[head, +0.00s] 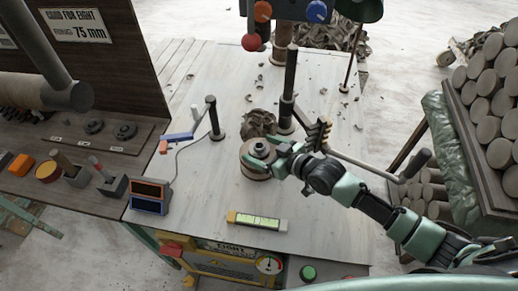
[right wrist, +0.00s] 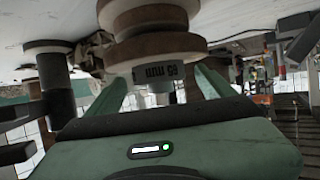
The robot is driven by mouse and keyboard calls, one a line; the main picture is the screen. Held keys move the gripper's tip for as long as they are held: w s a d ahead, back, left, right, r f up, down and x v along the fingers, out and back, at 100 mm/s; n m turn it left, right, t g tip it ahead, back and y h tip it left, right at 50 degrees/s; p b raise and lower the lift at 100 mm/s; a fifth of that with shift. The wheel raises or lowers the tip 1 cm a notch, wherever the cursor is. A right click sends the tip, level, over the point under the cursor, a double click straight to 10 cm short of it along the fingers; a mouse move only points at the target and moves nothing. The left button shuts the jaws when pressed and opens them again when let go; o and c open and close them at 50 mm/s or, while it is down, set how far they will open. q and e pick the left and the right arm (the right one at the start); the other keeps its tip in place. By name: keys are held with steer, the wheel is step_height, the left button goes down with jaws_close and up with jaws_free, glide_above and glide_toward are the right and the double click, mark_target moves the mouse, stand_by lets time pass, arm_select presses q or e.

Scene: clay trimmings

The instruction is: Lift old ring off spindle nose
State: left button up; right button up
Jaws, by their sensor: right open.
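A dark grey ring (head: 258,147) sits on a round brown spindle body (head: 256,171) in the middle of the pale table. In the right wrist view, upside down, the ring (right wrist: 158,73) bears the mark "65 mm" and adjoins brown round flanges (right wrist: 155,50). My right gripper (head: 271,157) reaches in from the right at the ring. In the right wrist view its green fingers (right wrist: 162,92) are apart, one on each side of the ring, with nothing clearly gripped. Whether a finger touches the ring I cannot tell. My left gripper is not in view.
A dark upright post (head: 290,75) and a brown clay heap (head: 259,122) stand just behind. A lever (head: 365,165) with a dark handle extends right. A yellow level (head: 257,220) lies in front. A small display box (head: 150,196) stands left. Stacked clay logs (head: 490,85) are at right.

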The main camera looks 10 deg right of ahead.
steer(key=c, duration=1.7)
steer(key=shift+r, duration=0.1)
jaws_close()
steer(key=shift+r, duration=0.1)
